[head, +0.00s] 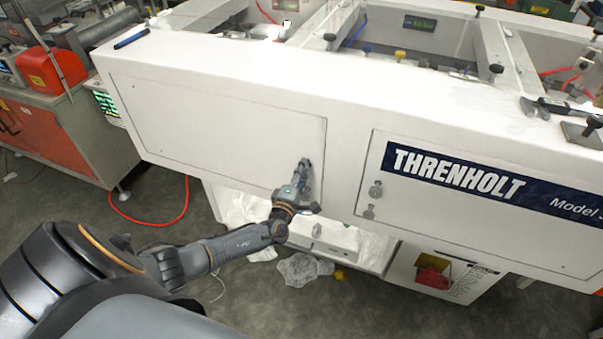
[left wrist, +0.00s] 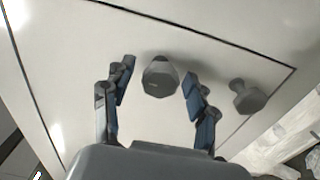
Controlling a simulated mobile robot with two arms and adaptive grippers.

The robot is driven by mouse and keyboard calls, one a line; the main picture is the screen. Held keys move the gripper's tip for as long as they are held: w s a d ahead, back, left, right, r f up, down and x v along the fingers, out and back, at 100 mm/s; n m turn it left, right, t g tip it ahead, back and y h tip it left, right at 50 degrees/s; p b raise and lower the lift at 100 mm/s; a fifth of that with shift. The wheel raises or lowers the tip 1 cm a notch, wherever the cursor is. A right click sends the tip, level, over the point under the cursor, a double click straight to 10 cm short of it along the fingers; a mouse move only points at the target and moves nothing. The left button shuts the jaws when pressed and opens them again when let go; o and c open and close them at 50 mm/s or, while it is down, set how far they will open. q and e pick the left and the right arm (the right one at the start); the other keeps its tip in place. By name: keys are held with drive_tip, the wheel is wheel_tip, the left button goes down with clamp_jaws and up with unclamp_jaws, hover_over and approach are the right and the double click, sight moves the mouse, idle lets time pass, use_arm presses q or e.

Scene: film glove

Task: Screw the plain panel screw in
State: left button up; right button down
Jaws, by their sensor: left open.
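The plain panel (head: 215,125) is the blank white door on the left of the machine front; it also fills much of the left wrist view (left wrist: 60,60). My left gripper (head: 304,165) is at this panel's right edge, fingers towards it. In the left wrist view, its two blue-grey fingers (left wrist: 158,80) are open. A grey faceted screw knob (left wrist: 161,75) stands between the fingertips, with a gap visible on both sides. A second grey knob (left wrist: 248,96) stands outside the right finger, nearer the panel corner. In the head view, the gripper largely hides the knob between its fingers. My right gripper is not in view.
A red hose (head: 150,222) lies on the floor.

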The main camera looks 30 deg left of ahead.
use_arm(q)
drive_tip(key=v, duration=1.2)
drive_tip(key=s+a+f+n+g+b, duration=0.1)
drive_tip(key=s+f+n+g, duration=0.2)
drive_tip(key=s+f+n, duration=0.35)
drive_tip(key=s+a+f+n+g+y+b, duration=0.1)
drive_tip(key=s+f+n+g, duration=0.2)
drive_tip(key=f+n, duration=0.6)
drive_tip(key=s+a+f+n+g, duration=0.1)
drive_tip(key=s+f+n+g, duration=0.3)
drive_tip(key=f, duration=0.7)
drive_tip(key=s+d+f+n+g+h+b, duration=0.1)
drive_tip(key=s+d+f+n+g, duration=0.1)
drive_tip(key=s+d+f+n, duration=0.3)
drive_tip(key=s+d+f+n+g+h+b, duration=0.1)
drive_tip(key=s+d+f+n, duration=0.4)
drive_tip(key=s+n, duration=0.8)
drive_tip(key=s+d+f+n+g+h+b, duration=0.1)
drive_tip(key=s+d+f+n+g+h, duration=0.2)
drive_tip(key=s+d+f+n, duration=0.2)
drive_tip(key=s+f+n, duration=0.2)
drive_tip(key=s+n, duration=0.2)
drive_tip(key=n, duration=0.2)
drive_tip(key=shift+s+f+g, duration=0.3)
drive_tip(key=shift+s, duration=0.1)
